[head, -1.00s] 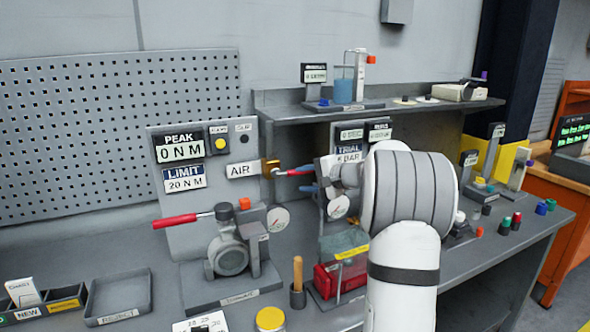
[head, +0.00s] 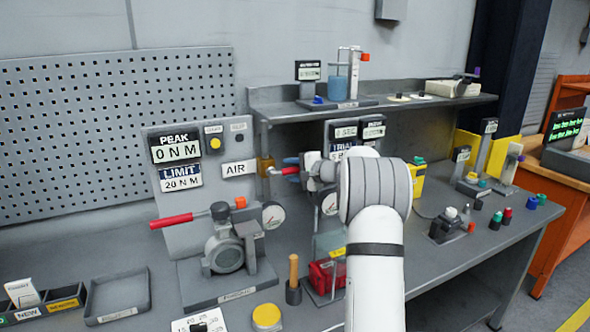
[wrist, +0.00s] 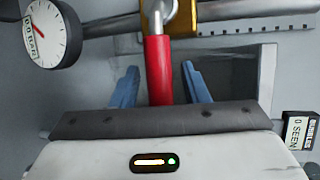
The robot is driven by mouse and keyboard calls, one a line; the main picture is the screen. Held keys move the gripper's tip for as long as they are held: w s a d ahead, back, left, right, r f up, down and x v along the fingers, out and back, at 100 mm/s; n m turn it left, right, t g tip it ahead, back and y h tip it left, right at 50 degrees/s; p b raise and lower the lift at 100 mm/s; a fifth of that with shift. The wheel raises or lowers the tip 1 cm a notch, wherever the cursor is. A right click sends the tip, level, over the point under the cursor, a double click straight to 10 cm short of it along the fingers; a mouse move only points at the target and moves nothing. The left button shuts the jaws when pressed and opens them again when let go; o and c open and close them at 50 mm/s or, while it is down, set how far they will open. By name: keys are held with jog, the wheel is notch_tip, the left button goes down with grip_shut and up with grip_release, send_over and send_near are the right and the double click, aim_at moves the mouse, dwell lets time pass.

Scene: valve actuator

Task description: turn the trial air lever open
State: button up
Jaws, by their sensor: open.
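The trial air lever has a red handle (head: 290,171) and sits on a brass valve (head: 265,166) right of the AIR label. In the wrist view the red handle (wrist: 158,72) runs from a metal end at the brass valve body (wrist: 183,20) down between my two blue fingers. My gripper (wrist: 160,88) is open, with one finger on each side of the handle and visible gaps to both. In the head view my gripper (head: 292,166) is at the lever, partly hidden by my wrist. The handle's near end is hidden behind my gripper's body.
A pressure gauge (wrist: 50,33) is at the wrist view's upper left. A torque rig (head: 225,250) with another red handle (head: 172,221) stands left of my arm. A trial display panel (head: 345,133) is behind my wrist. A shelf (head: 420,106) spans above.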

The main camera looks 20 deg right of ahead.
grip_shut()
dwell(0.3)
